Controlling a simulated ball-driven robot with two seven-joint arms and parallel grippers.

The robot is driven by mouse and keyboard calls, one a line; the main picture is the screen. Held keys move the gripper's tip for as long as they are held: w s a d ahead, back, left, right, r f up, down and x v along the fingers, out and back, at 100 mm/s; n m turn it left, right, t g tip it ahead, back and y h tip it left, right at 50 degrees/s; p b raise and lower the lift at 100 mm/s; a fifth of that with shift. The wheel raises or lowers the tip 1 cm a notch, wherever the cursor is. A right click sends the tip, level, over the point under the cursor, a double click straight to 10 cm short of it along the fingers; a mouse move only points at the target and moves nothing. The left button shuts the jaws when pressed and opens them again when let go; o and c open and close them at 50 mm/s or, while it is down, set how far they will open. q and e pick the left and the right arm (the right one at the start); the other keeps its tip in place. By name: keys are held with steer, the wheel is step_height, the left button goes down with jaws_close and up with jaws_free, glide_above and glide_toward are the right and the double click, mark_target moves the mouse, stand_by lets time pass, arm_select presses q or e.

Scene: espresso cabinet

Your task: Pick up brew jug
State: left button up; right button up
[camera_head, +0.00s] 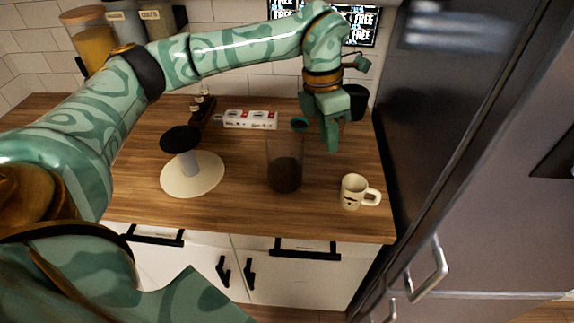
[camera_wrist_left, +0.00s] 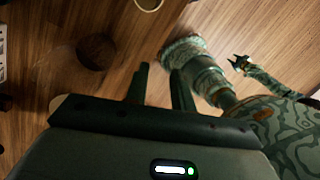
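The brew jug (camera_head: 284,172) is a clear, tall vessel with dark contents, upright on the wooden counter. In the left wrist view it is a dark, faint round shape (camera_wrist_left: 95,52) at the upper left. My left gripper (camera_head: 331,143) hangs above the counter, just right of and behind the jug, apart from it. Its two fingers (camera_wrist_left: 160,88) stand apart with nothing between them. A small dark gripper, seemingly my right one (camera_wrist_left: 238,63), shows in the left wrist view; its finger opening is too small to judge.
A cream mug (camera_head: 352,192) stands right of the jug near the front edge. A black-topped grey post (camera_head: 189,160) on a round cream base (camera_head: 205,180) stands left. A white box (camera_head: 250,119) lies behind. A tall dark fridge (camera_head: 440,120) bounds the counter's right side.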

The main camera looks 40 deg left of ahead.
arm_select(q)
step_height(320, 180, up, 2)
steer(key=r+n+y, duration=0.1)
steer(key=n+y, duration=0.1)
glide_above(299, 160)
steer(key=f+b, duration=0.1)
steer(key=f, duration=0.9)
steer(key=shift+w+f, duration=0.15)
steer(key=shift+w, duration=0.05)
steer(key=f+b, duration=0.1)
steer(key=f, duration=0.5)
steer(key=shift+s, duration=0.2)
steer(key=shift+r, duration=0.1)
jaws_close()
